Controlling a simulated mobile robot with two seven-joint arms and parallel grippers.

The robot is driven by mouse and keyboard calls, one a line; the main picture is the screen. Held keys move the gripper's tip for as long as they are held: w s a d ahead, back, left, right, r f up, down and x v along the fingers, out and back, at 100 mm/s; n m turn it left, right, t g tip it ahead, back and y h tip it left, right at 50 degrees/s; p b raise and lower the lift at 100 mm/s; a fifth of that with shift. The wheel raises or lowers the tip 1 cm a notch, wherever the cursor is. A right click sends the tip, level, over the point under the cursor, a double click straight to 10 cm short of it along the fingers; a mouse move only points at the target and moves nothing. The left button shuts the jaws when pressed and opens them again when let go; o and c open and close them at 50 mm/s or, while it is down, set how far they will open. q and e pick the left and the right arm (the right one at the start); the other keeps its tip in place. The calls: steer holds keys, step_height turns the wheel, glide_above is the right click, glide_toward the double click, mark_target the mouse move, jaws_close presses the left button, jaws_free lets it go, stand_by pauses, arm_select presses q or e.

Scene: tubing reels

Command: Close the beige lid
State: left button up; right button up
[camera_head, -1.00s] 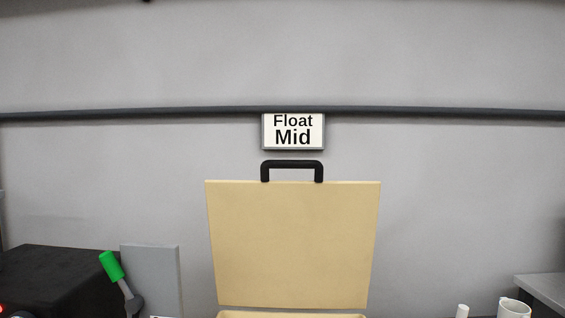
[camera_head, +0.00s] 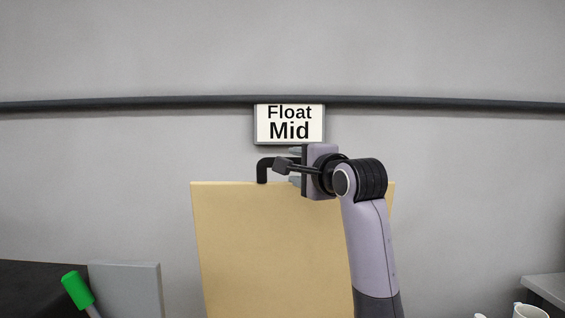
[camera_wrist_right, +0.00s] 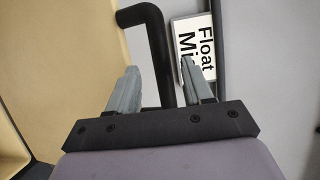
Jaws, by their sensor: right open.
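The beige lid (camera_head: 265,250) stands open and upright, its broad face toward me. A black handle (camera_head: 262,170) rises from its top edge. In the right wrist view the lid (camera_wrist_right: 60,80) fills the left side. My right gripper (camera_head: 293,167) is at the handle's right part and partly hides it. In the right wrist view the gripper (camera_wrist_right: 160,68) is open, with the handle's bar (camera_wrist_right: 158,50) showing between its two grey fingers. I cannot tell whether a finger touches the bar. My left gripper is not in view.
A sign reading "Float Mid" (camera_head: 289,124) is on the grey wall behind the lid, below a dark rail (camera_head: 150,104). A grey panel (camera_head: 125,290) and a green-handled tool (camera_head: 76,289) stand at the left. A white mug (camera_head: 527,311) is at the lower right.

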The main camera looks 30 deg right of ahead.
steer(key=shift+w+d+p, duration=0.2)
steer(key=shift+w+p, duration=0.15)
steer(key=shift+w, duration=0.8)
steer(key=shift+w+d+p, duration=0.15)
steer(key=shift+w+p, duration=0.25)
steer(key=shift+w, duration=0.7)
steer(key=shift+w+d+p, duration=0.2)
steer(key=shift+w+p, duration=0.15)
steer(key=shift+w, duration=0.8)
jaws_close()
